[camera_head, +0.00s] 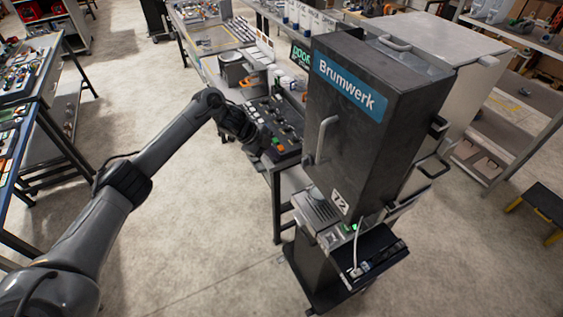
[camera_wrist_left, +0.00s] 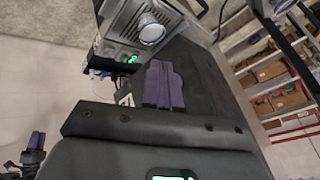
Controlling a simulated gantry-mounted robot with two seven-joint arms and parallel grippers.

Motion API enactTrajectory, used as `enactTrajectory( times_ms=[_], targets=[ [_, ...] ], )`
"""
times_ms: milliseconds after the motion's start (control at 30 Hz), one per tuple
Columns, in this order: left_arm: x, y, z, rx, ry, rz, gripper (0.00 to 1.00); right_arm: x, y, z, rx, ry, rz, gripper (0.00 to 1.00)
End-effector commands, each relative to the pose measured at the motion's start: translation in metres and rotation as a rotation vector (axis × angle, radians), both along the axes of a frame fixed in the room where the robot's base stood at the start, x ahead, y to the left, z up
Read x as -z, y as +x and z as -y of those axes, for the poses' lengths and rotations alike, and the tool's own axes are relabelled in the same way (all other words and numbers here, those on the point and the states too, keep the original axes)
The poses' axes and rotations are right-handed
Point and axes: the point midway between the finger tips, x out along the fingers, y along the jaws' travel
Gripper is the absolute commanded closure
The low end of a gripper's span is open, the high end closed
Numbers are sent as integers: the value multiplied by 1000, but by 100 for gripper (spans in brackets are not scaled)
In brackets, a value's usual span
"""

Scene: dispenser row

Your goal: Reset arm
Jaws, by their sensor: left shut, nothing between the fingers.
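My left arm comes in from the lower left in the head view and ends in the dark left gripper (camera_head: 256,146), in front of the dark control panel at the left of the tall black machine. Its fingertips are hard to make out there. In the left wrist view the two purple fingers of the left gripper (camera_wrist_left: 163,86) lie together, shut and empty. My right gripper does not show in the head view. A small dark piece with purple tips (camera_wrist_left: 36,142) shows at the lower left of the wrist view; I cannot tell what it is.
The tall black Brumwerk machine (camera_head: 352,120) stands right of the gripper. The control panel (camera_head: 285,148) with buttons sits on a bench. A silver unit with a round knob (camera_wrist_left: 151,29) is close in the wrist view. Floor (camera_head: 195,245) is clear beside my arm.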

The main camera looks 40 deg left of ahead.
Motion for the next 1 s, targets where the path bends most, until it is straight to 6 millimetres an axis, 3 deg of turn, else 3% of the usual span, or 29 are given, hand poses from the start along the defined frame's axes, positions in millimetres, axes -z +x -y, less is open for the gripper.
enactTrajectory(
  times_ms=[167,267,367,467,567,667,800,900,1000],
  targets=[
    [-7,-4,-5,1,0,-2,100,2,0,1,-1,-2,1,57],
    [1,-10,-6,1,0,-23,100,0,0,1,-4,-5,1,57],
    [25,-23,0,8,-6,-70,100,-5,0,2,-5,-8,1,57],
    [64,-46,16,26,-25,-146,100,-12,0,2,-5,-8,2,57],
    [110,-81,47,60,-63,-236,100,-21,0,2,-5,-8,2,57],
    [151,-122,95,115,-118,-310,100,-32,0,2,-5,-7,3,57],
    [192,-182,176,171,-204,-352,100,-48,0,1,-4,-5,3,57],
    [207,-224,236,173,-254,-348,100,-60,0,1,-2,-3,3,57],
    [207,-259,289,124,-291,-322,100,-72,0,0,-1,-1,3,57]
  ],
)
